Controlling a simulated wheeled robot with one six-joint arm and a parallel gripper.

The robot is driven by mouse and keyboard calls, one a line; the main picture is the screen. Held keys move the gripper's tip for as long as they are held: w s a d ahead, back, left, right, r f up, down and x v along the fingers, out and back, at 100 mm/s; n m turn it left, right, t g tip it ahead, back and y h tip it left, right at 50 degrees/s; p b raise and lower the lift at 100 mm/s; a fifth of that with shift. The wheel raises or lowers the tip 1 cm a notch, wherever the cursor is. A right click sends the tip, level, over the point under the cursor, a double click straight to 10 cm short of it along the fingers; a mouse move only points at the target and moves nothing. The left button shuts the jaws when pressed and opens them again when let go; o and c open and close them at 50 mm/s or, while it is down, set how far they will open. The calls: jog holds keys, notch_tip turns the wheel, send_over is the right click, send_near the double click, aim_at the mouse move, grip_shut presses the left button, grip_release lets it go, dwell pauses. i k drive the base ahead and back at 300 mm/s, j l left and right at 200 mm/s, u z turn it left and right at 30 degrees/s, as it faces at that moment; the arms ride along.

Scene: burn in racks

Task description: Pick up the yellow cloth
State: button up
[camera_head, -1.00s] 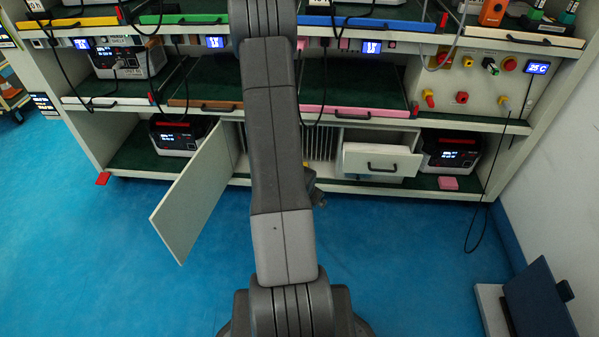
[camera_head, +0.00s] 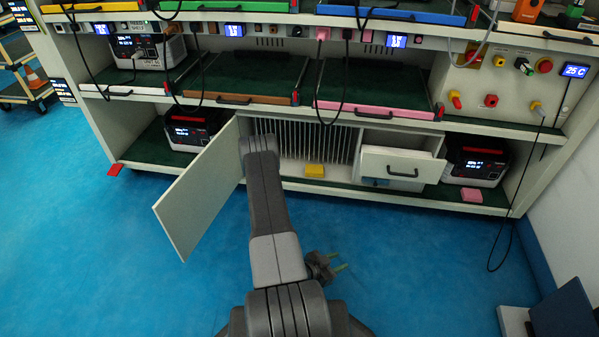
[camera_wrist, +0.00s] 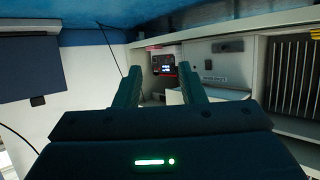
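The yellow cloth (camera_head: 315,171) is a small folded block on the bottom shelf. It lies at the front of the open bay, left of the white drawer. My gripper (camera_head: 342,268) is low over the blue floor, in front of the rack and well short of the cloth, pointing right. In the wrist view my gripper (camera_wrist: 160,72) has its two fingers apart with nothing between them.
A cabinet door (camera_head: 201,190) stands open, left of my arm. A white drawer (camera_head: 402,167) is pulled out right of the cloth. A pink block (camera_head: 472,194) lies farther right on the bottom shelf. A cable (camera_head: 512,225) hangs at the right. Floor before the rack is clear.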

aim_at(312, 170)
jog(key=i+l+u, duration=0.15)
jog(key=u, duration=0.25)
jog(key=l+u, duration=0.35)
jog(key=i+l+u, duration=0.15)
jog(key=u, duration=0.25)
jog(key=l+u, duration=0.25)
jog(key=u, duration=0.15)
jog(key=l+u, duration=0.25)
jog(key=l, duration=1.35)
jog(key=k, duration=0.05)
